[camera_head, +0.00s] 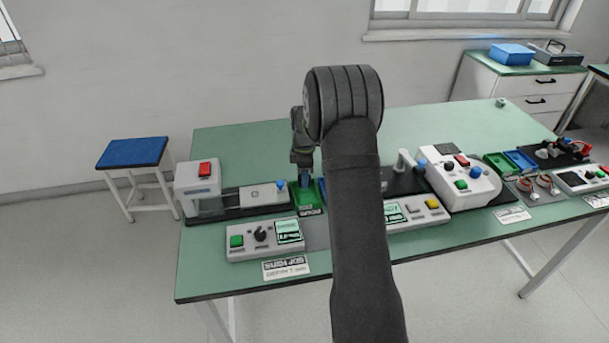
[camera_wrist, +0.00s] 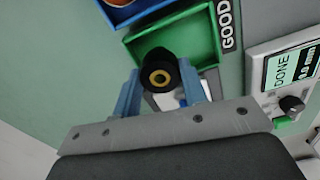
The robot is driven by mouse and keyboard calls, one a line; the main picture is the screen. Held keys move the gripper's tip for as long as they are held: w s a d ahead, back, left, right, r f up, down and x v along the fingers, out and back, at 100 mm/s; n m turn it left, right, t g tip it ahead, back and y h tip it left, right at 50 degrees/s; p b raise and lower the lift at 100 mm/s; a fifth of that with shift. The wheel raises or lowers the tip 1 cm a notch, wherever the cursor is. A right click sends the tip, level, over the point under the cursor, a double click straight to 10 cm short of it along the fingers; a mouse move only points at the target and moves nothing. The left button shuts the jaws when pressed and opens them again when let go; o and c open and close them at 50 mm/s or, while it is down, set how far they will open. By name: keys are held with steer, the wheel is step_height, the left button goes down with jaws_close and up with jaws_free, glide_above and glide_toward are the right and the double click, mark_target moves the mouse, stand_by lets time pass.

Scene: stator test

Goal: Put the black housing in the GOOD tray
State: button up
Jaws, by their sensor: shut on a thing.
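The black housing (camera_wrist: 158,72), a dark round part with a yellow ring in its middle, is between the fingers of my gripper (camera_wrist: 160,88) in the wrist view. The gripper is shut on it. The housing overlaps the near edge of the green GOOD tray (camera_wrist: 185,32) in that view; I cannot tell its height over the tray. In the head view my gripper (camera_head: 305,178) points down at the green tray (camera_head: 308,196), and the housing is not clearly visible there.
A blue tray (camera_wrist: 118,12) with an orange-brown thing in it adjoins the green tray. A control box with a DONE display (camera_wrist: 292,72) stands at the right. A grey-white machine with a red switch (camera_head: 197,188) stands left of my gripper. The green table's (camera_head: 225,150) back left is clear.

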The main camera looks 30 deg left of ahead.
steer(key=shift+f, duration=0.2)
steer(key=shift+f, duration=0.6)
steer(key=shift+s+f, duration=0.1)
steer(key=shift+f, duration=0.55)
steer(key=o, duration=1.1)
steer(key=shift+d, duration=0.1)
steer(key=shift+o, duration=0.3)
step_height(320, 180, up, 18)
